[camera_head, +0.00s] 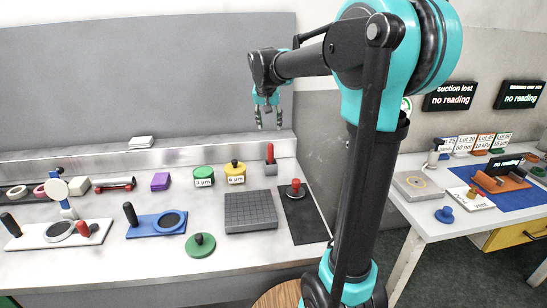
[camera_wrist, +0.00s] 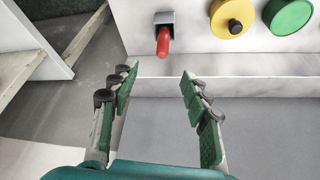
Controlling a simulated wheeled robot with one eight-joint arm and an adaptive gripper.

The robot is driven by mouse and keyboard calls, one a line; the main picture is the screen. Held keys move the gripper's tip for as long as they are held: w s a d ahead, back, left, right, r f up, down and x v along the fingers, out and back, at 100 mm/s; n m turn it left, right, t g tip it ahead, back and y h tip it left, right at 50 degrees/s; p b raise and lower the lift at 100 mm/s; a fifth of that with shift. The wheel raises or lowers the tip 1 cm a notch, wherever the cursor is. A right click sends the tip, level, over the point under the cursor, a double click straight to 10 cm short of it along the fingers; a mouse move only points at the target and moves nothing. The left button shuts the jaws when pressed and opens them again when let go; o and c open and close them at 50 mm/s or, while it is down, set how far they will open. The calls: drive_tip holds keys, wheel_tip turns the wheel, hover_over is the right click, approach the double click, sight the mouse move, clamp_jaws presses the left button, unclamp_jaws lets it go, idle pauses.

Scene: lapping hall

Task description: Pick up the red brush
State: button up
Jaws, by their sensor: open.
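A red upright handle on a grey block (camera_head: 270,158), which looks like the red brush, stands at the back right of the long bench. It also shows in the wrist view as a red handle with a grey block (camera_wrist: 163,41), beyond the fingertips and apart from them. My gripper (camera_head: 267,120) hangs fingers down above and behind it, near the back ledge. In the wrist view my gripper (camera_wrist: 159,75) is open, with nothing between its green-padded fingers.
Yellow (camera_head: 235,173) and green (camera_head: 203,177) round pots stand left of the red handle. A grey grooved block (camera_head: 251,212) and a black mat (camera_head: 302,222) bearing a red-knobbed piece lie in front. A grey panel (camera_head: 150,80) rises behind the bench. A white table (camera_head: 420,215) stands right.

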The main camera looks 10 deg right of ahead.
sight(271, 150)
drive_tip(key=x, duration=1.1)
drive_tip(key=shift+w+f, duration=0.1)
drive_tip(key=shift+a+x, duration=0.15)
drive_tip(key=shift+x, duration=1.25)
drive_tip(key=shift+a+x, duration=0.2)
drive_tip(key=shift+x, duration=1.15)
drive_tip(key=shift+w, duration=0.1)
drive_tip(key=shift+c, duration=0.6)
clamp_jaws()
